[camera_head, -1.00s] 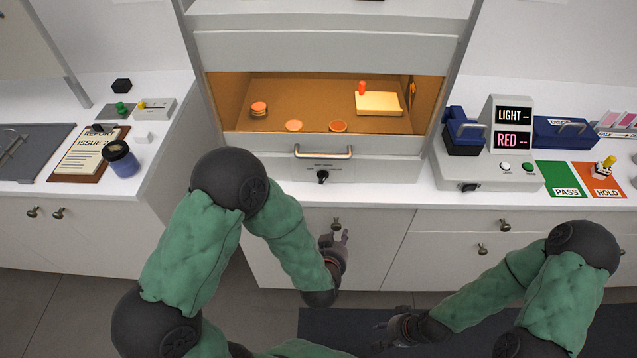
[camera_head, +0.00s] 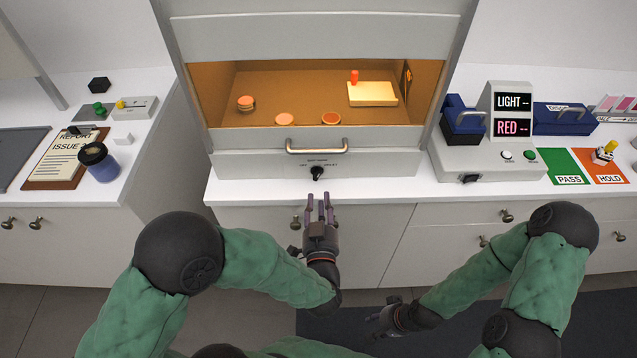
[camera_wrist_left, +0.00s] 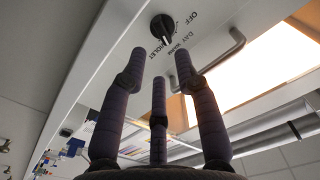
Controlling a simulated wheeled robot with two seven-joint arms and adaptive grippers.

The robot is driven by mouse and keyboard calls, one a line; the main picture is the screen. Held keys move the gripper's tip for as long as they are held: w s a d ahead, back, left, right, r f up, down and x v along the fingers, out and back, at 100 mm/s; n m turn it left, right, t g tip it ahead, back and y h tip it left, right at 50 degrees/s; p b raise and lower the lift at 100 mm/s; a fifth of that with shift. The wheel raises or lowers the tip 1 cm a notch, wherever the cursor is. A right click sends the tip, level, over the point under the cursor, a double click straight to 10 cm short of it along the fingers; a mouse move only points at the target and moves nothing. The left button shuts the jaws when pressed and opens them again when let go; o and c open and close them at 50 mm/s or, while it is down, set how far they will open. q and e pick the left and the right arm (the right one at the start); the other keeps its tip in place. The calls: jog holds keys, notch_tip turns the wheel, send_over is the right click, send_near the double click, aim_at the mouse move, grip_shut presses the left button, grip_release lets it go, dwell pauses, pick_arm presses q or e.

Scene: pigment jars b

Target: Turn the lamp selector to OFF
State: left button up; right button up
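The lamp selector (camera_head: 317,172) is a small black knob on the grey front panel below the booth opening. It also shows in the left wrist view (camera_wrist_left: 163,27), with the labels OFF, DAY, WARM and VIOLET around it. Which label its pointer faces is hard to tell. The booth interior (camera_head: 300,90) glows warm orange. My left gripper (camera_head: 320,206) points up at the knob from just below, its three fingers apart and empty. In the left wrist view its fingertips (camera_wrist_left: 160,62) are short of the knob, not touching. My right gripper (camera_head: 386,314) is low at the right, fingers apart and empty.
A bar handle (camera_head: 317,149) sits just above the knob. Round discs and a pale block (camera_head: 372,94) lie inside the booth. A LIGHT/RED display unit (camera_head: 511,115) stands on the right counter. A clipboard (camera_head: 62,160) and jar (camera_head: 98,162) are on the left.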

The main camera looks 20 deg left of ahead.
aim_at(317, 174)
pick_arm(q)
jog(key=b+x, duration=0.2)
jog(key=x, duration=0.5)
jog(key=shift+w+f, duration=0.1)
jog(key=shift+w, duration=0.05)
grip_shut()
